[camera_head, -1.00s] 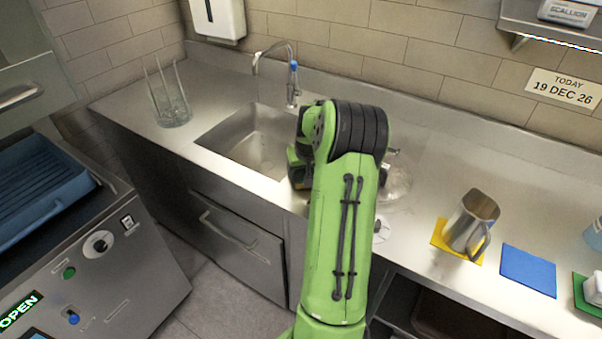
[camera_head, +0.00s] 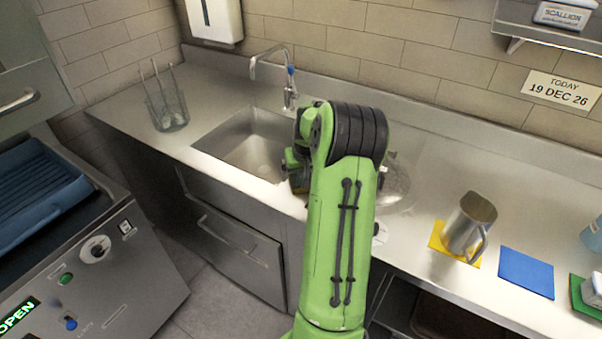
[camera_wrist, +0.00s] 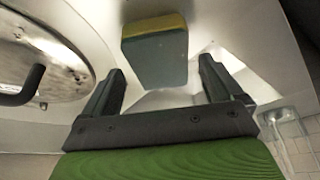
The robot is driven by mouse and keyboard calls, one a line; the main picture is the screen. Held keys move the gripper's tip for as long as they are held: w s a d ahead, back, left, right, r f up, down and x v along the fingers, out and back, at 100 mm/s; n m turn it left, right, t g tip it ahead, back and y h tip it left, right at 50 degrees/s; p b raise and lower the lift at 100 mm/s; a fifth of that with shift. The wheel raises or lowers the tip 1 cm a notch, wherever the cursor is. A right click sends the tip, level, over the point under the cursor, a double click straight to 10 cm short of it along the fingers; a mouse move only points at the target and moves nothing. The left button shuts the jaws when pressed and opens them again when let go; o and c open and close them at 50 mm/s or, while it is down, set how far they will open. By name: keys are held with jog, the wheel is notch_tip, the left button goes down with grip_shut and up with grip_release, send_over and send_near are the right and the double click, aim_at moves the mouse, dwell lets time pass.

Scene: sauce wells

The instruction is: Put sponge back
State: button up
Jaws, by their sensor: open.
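The sponge (camera_wrist: 155,55) shows in the wrist view as a block with a yellow edge and a dark grey-green face. It lies ahead of my gripper (camera_wrist: 161,66), roughly centred between the fingertips. The gripper is open, with a finger on each side and visible gaps to the sponge. I cannot tell how far beyond the fingertips the sponge is. In the head view my arm's green links hide most of the gripper (camera_head: 298,178), which is by the right side of the sink (camera_head: 235,143).
A round metal lid (camera_wrist: 25,60) with a black handle is left in the wrist view. In the head view, a glass holder (camera_head: 168,112) stands left of the sink and a tap (camera_head: 288,85) behind it. A metal jug (camera_head: 470,222) sits on a yellow mat, beside a blue mat (camera_head: 526,272).

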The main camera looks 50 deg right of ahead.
jog(key=p+v, duration=0.1)
jog(key=v, duration=1)
jog(key=a+r+n, duration=0.2)
jog(key=a+r, duration=0.2)
jog(key=a, duration=0.8)
jog(key=a+r+n, duration=0.3)
jog(key=a+r, duration=0.1)
jog(key=a, duration=0.8)
jog(key=s+a+f+n+t+y, duration=0.1)
jog(key=s+a+n+t+y, duration=0.1)
jog(key=s+a, duration=1.1)
jog(key=shift+f+n+y, duration=0.2)
jog(key=shift+n+y, duration=0.2)
jog(key=shift+n, duration=0.1)
jog(key=shift+d, duration=0.15)
